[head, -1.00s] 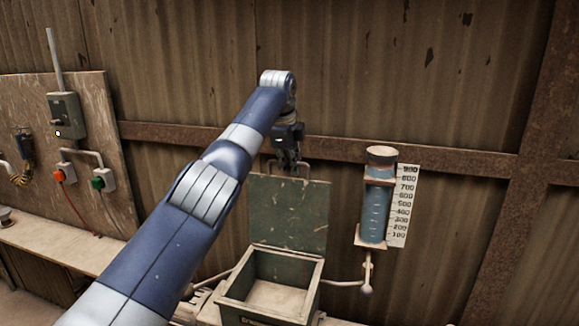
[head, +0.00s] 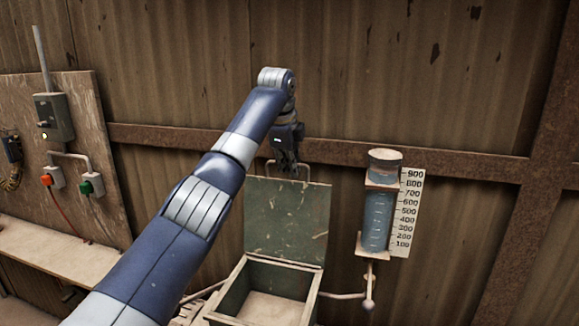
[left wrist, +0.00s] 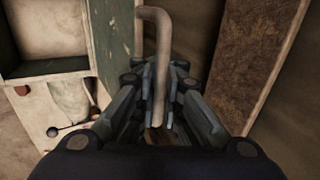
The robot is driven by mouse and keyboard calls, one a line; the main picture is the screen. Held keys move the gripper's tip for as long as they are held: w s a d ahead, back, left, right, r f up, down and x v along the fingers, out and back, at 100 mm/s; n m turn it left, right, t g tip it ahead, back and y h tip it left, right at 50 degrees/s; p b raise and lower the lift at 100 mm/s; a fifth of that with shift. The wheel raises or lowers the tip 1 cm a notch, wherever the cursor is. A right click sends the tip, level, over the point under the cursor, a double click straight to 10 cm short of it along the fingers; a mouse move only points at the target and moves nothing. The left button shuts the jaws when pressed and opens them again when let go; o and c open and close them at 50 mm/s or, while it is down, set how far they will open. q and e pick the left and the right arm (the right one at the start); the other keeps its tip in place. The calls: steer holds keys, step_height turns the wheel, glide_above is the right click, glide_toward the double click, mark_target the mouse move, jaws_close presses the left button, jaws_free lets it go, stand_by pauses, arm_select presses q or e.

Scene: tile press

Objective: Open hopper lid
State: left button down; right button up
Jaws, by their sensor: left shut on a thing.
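The green hopper lid (head: 285,218) stands upright at the back edge of the hopper box (head: 238,290), so the box is open from above. The inside of the box looks empty. A bent metal handle (head: 303,170) sits on the lid's top edge. My left gripper (head: 287,168) is at that handle, above the lid. In the left wrist view the gripper (left wrist: 160,125) is shut on the handle (left wrist: 157,50), and the lid (left wrist: 112,40) shows beside it. My right gripper is not in view.
A measuring cylinder (head: 377,215) with a number scale (head: 408,215) is on the right, close to the lid. A corrugated wall with a rusty beam (head: 430,160) stands behind. A board with switches (head: 50,115) and a bench (head: 60,250) are on the left.

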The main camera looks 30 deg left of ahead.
arm_select(q)
steer(key=c, duration=1.7)
jaws_free()
steer(key=shift+w+a+r, duration=0.1)
steer(key=shift+w+r, duration=0.1)
steer(key=shift+r, duration=0.25)
steer(key=shift+f, duration=0.2)
steer(key=v, duration=1.2)
steer(key=shift+s+f, duration=0.1)
steer(key=shift+f, duration=0.05)
